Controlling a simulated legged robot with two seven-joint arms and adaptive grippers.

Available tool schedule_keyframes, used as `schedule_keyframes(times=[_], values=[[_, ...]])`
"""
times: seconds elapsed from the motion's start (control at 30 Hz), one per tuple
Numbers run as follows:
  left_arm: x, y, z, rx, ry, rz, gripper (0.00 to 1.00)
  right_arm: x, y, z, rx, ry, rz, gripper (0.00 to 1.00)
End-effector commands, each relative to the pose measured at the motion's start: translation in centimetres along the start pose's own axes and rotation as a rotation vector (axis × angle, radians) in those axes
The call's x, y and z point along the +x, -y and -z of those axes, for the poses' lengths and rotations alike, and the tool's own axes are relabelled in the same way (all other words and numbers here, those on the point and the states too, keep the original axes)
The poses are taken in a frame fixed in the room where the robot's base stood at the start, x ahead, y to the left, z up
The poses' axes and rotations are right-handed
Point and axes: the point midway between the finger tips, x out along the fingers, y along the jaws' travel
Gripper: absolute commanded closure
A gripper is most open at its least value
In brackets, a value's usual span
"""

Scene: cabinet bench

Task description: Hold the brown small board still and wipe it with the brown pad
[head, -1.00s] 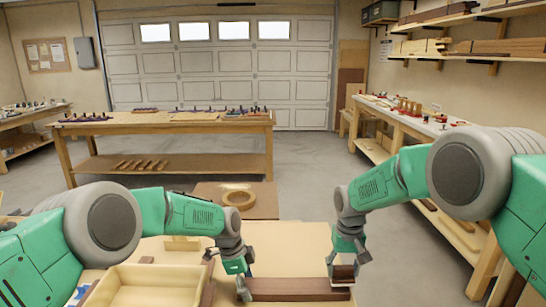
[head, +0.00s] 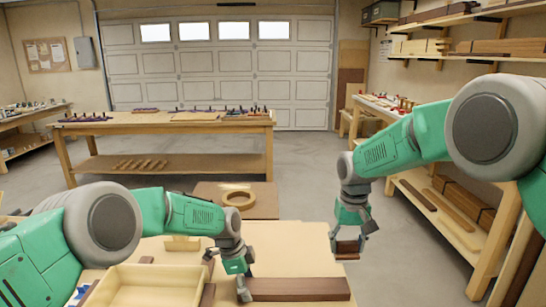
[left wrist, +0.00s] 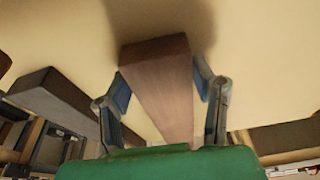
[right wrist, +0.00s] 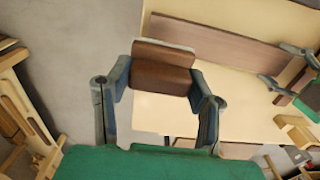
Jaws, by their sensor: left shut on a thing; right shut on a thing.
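The brown small board (head: 300,289) is a long dark-brown bar lying on the light wooden bench top. My left gripper (head: 243,290) is shut on its left end; the left wrist view shows the board (left wrist: 160,85) between the two fingers. My right gripper (head: 350,240) is shut on the brown pad (head: 347,247), a small block with a pale layer along one face. It holds the pad raised near the board's right end, apart from it. The pad (right wrist: 162,68) and the board (right wrist: 225,45) also show in the right wrist view.
A shallow light wooden tray (head: 150,288) stands left of the board. Another dark piece (left wrist: 52,100) lies beside the board in the left wrist view. A wooden ring (head: 238,197) sits on a brown surface beyond the bench. The bench top behind the board is mostly clear.

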Motion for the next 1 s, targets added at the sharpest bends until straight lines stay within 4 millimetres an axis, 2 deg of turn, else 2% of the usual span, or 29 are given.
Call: schedule_keyframes(times=[0.13, 0.4, 0.43, 0.47, 0.5, 0.8, 1.0], values=[[0.0, 0.0, 0.1, 0.000, -0.001, -0.001, 0.74, -0.9, 0.0, 0.0, 0.000, 0.001, 0.000, 0.90], [0.0, 0.0, 0.1, 0.000, -0.001, -0.001, 0.74, -1.1, 0.0, 0.0, 0.000, 0.001, 0.000, 0.90], [0.0, 0.0, 0.1, 0.000, -0.001, -0.001, 0.39, -1.1, 0.0, 0.0, 0.000, 0.001, 0.000, 0.90], [0.0, 0.0, 0.0, 0.000, -0.001, -0.001, 0.28, -1.1, 0.0, 0.0, 0.000, 0.001, 0.000, 0.90], [0.0, 0.0, 0.0, 0.000, -0.001, -0.001, 0.25, -1.1, 0.0, 0.0, 0.000, 0.001, 0.000, 0.90], [0.0, -0.1, 0.0, 0.000, 0.001, -0.002, 0.25, -1.1, 0.0, 0.0, 0.000, 0.001, 0.000, 0.90], [-1.1, 0.0, 0.3, 0.000, 0.000, 0.000, 0.25, -1.6, 0.0, 0.0, 0.000, 0.001, 0.000, 0.90]])
